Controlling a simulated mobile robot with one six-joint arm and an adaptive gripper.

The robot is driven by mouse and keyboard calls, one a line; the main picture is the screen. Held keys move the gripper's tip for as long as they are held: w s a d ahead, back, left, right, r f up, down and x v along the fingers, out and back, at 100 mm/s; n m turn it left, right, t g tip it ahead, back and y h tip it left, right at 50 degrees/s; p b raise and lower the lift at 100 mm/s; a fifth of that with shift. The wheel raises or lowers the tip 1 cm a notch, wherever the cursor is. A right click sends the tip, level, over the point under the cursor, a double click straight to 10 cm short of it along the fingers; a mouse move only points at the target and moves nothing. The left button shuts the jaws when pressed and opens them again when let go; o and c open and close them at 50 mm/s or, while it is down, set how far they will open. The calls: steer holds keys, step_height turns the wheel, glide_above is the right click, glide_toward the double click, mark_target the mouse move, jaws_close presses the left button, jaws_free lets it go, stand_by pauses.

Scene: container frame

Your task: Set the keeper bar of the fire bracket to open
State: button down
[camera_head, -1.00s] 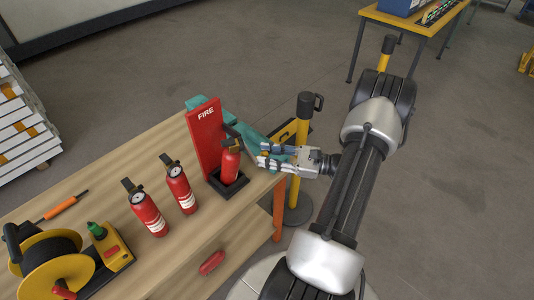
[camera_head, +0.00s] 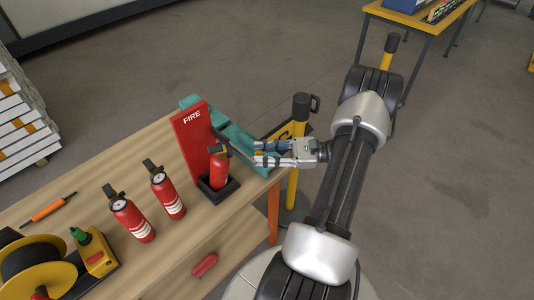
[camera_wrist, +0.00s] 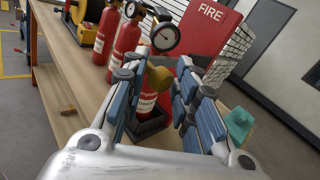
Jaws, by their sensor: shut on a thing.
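The fire bracket is a red panel marked FIRE (camera_head: 190,140) over a black tray (camera_head: 218,192) at the bench's right end. A red extinguisher (camera_head: 219,170) stands upright in it. The dark keeper bar (camera_head: 234,148) sticks out from the panel's right side, past the extinguisher's top, toward my gripper (camera_head: 257,154). My gripper is right of the extinguisher, apart from it, and shut on the bar's outer end. In the wrist view, a yellow-brown piece (camera_wrist: 159,77) shows between the blue-padded fingers, in front of the extinguisher (camera_wrist: 147,104). The exact contact is partly hidden.
Two more extinguishers (camera_head: 131,218) (camera_head: 168,193) stand on the bench (camera_head: 105,165) to the left. A yellow hose reel (camera_head: 40,268) is at front left. A teal object (camera_head: 232,132) lies behind the panel. A yellow-black post (camera_head: 298,140) stands close behind my gripper.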

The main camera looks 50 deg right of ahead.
steer(key=c, duration=1.7)
jaws_free()
steer(key=shift+w, duration=0.35)
steer(key=o, duration=0.3)
steer(key=shift+w+a+f, duration=0.1)
steer(key=shift+w, duration=0.2)
steer(key=v, duration=1.2)
steer(key=shift+s, duration=0.2)
